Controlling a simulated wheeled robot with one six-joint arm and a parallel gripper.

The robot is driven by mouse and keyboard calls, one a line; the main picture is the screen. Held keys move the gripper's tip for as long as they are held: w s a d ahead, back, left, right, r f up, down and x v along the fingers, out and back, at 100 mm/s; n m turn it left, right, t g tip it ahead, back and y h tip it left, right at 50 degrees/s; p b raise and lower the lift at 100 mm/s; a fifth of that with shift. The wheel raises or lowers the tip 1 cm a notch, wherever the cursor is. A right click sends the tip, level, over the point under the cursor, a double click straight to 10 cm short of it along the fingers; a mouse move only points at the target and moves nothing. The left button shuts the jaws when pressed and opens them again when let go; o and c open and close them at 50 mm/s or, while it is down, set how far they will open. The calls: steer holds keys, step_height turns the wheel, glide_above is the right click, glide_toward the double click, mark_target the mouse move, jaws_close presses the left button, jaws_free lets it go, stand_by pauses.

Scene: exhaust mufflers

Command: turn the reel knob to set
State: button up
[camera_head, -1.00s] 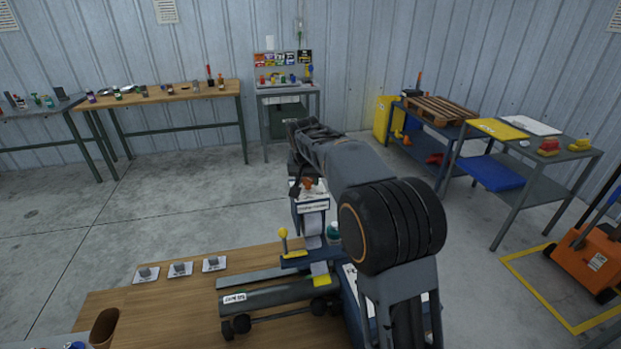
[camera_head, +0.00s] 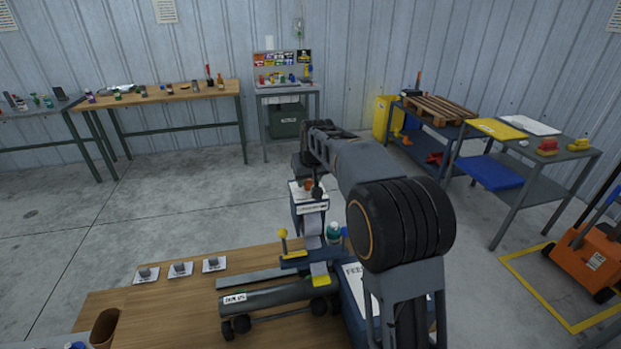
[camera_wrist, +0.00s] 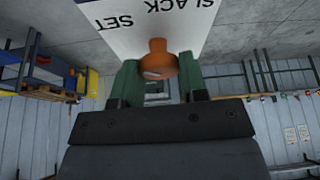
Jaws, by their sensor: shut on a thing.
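The orange reel knob (camera_wrist: 158,58) stands out from a white plate (camera_wrist: 120,22) lettered SLACK and SET, which appear upside down in the wrist view. My gripper (camera_wrist: 159,78) has its two green fingers on either side of the knob, shut on it. In the head view the knob (camera_head: 308,185) shows as a small orange spot on top of the reel box (camera_head: 308,212), with my gripper (camera_head: 316,192) over it.
A wooden bench (camera_head: 180,310) in front holds a grey muffler (camera_head: 275,296), a yellow-handled clamp (camera_head: 284,242) and several small labelled cards. A light strip (camera_head: 313,235) runs down from the reel box. Open floor lies behind.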

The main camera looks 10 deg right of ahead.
steer(key=o, duration=0.9)
steer(key=shift+s+r, duration=0.2)
steer(key=shift+r, duration=0.35)
steer(key=v, duration=1.2)
steer(key=shift+s+r, duration=0.15)
steer(key=shift+r, duration=0.2)
step_height(320, 180, down, 7)
steer(key=s, duration=0.2)
steer(key=shift+m+g, duration=0.3)
steer(key=shift+m, duration=0.2)
steer(key=s+f, duration=0.3)
steer(key=s, duration=0.4)
steer(key=s+f, duration=0.3)
steer(key=s, duration=0.5)
steer(key=s+f, duration=0.3)
steer(key=s, duration=0.5)
steer(key=shift+s+d+f, duration=0.15)
steer(key=shift+f, duration=0.05)
